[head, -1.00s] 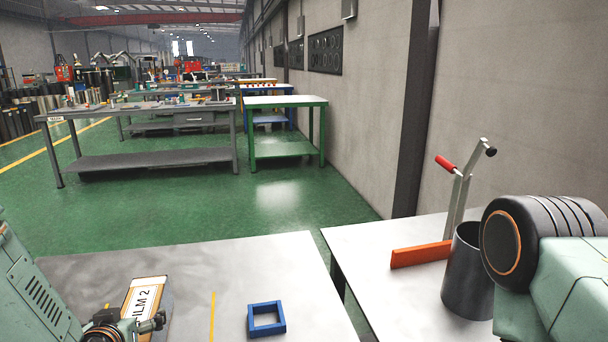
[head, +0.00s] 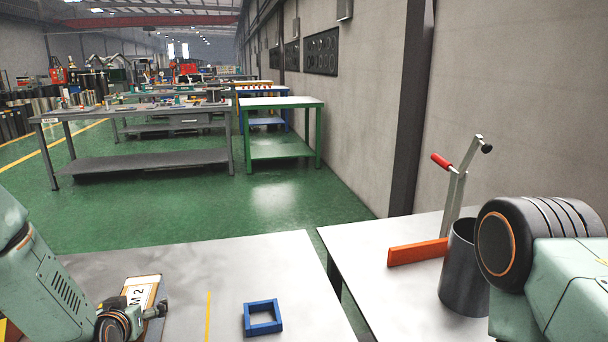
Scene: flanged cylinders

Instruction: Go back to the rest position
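My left arm comes in at the lower left over the near table (head: 290,265). Its dark wrist and part of the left gripper (head: 152,310) show at the bottom, in front of a white and orange label plate (head: 142,289). Whether its fingers are open or shut cannot be made out. My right arm fills the lower right corner with a large round black joint. The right gripper is out of the picture. A dark grey open cylinder (head: 462,275) stands upright on the right table (head: 390,305), just left of my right arm, with no gripper seen on it.
A blue square frame (head: 263,318) lies on the near table, right of a yellow line. An orange bar (head: 418,253) and a red-handled metal lever (head: 458,190) are behind the cylinder. A gap separates the two tables. Green floor is clear beyond; a wall runs along the right.

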